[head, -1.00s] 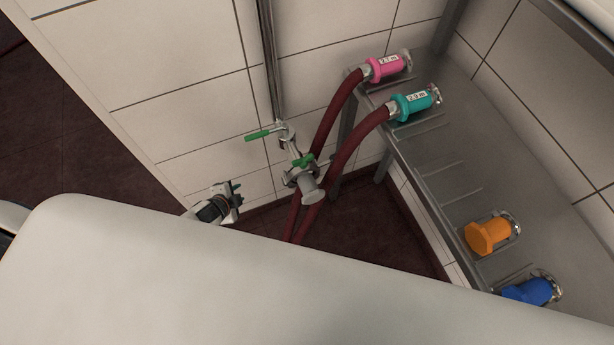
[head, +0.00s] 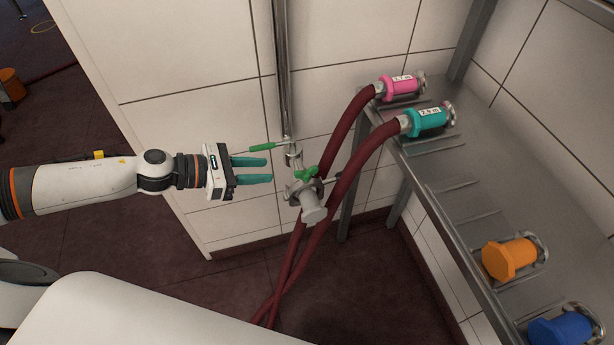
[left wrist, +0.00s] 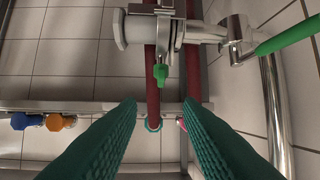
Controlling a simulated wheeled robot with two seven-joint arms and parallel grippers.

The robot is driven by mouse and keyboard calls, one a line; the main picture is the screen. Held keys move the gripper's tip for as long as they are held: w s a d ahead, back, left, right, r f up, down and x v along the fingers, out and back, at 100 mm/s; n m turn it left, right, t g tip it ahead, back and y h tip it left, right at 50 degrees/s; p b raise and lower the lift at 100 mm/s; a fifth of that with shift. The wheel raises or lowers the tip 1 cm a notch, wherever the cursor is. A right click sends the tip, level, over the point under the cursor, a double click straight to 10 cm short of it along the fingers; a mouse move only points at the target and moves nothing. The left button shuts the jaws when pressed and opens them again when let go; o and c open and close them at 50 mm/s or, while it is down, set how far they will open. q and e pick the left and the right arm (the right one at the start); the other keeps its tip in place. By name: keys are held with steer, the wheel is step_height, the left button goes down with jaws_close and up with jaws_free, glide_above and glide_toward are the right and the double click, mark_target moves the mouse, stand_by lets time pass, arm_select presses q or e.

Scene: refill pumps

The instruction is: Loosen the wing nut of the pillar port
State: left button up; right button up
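The pillar port (head: 313,207) is a grey metal fitting with a capped end, low on the upright steel pillar (head: 281,70). Its green wing nut (head: 306,173) sits on a clamp around the port. In the left wrist view the wing nut (left wrist: 160,74) hangs just beyond and between my fingertips, with the port (left wrist: 185,32) across the top. My left gripper (head: 269,170) comes in from the left with its teal fingers apart and nothing between them. It is left of the wing nut, with a small gap. My right gripper is not in view.
A green lever (head: 262,147) sticks out left above the port, close to my fingers. Dark red hoses (head: 345,185) run behind the port to pink (head: 397,87) and teal (head: 428,122) couplings on a steel shelf (head: 455,200). Orange (head: 508,258) and blue (head: 560,329) couplings sit nearer.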

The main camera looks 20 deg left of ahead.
mark_target(305, 170)
arm_select(q)
steer(key=p+x, duration=0.3)
steer(key=x, duration=0.9)
steer(key=shift+a+f+p, duration=0.1)
steer(key=shift+p, duration=0.2)
jaws_close()
